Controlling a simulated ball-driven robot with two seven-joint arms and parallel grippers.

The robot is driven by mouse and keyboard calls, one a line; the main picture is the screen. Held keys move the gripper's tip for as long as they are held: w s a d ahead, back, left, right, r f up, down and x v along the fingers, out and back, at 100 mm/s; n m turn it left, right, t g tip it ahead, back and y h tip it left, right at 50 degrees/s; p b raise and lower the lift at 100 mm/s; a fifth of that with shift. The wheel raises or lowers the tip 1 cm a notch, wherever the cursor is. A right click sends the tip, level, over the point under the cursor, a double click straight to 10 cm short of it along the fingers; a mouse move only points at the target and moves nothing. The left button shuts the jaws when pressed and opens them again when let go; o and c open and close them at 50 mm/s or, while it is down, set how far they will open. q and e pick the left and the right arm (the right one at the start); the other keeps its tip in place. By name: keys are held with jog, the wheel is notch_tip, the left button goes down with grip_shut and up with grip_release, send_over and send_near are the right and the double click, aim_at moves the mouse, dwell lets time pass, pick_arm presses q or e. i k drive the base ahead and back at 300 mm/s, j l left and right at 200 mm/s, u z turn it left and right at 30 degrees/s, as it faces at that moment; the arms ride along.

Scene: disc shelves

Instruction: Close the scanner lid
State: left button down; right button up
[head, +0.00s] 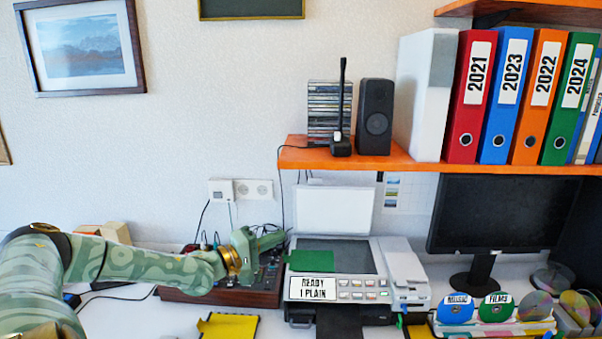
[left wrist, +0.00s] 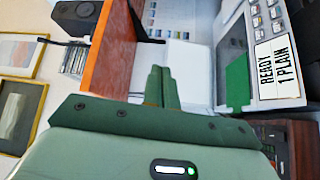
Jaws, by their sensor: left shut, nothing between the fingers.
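The scanner (head: 385,290) stands on the desk with its white lid (head: 333,209) raised upright at the back. The dark glass (head: 352,257) is exposed, with a green sheet (head: 309,260) at its left side. In the left wrist view the lid (left wrist: 190,70) appears as a pale panel beyond the fingers, with the green sheet (left wrist: 238,80) to the right. My left gripper (head: 284,238) is shut and empty, just left of the scanner near the lid's lower left corner. Its closed fingers show in the left wrist view (left wrist: 160,76). My right gripper is not in view.
An orange shelf (head: 435,166) with binders and a speaker (head: 375,117) hangs above the scanner. A dark red box (head: 228,296) with controls sits under my left gripper. A monitor (head: 497,213) and several discs stand to the right. A yellow folder (head: 230,327) lies in front.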

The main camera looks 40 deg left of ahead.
aim_at(319, 209)
jog(key=i+j, duration=0.3)
jog(key=j, duration=0.2)
jog(key=i+j, duration=0.35)
jog(key=j, duration=0.15)
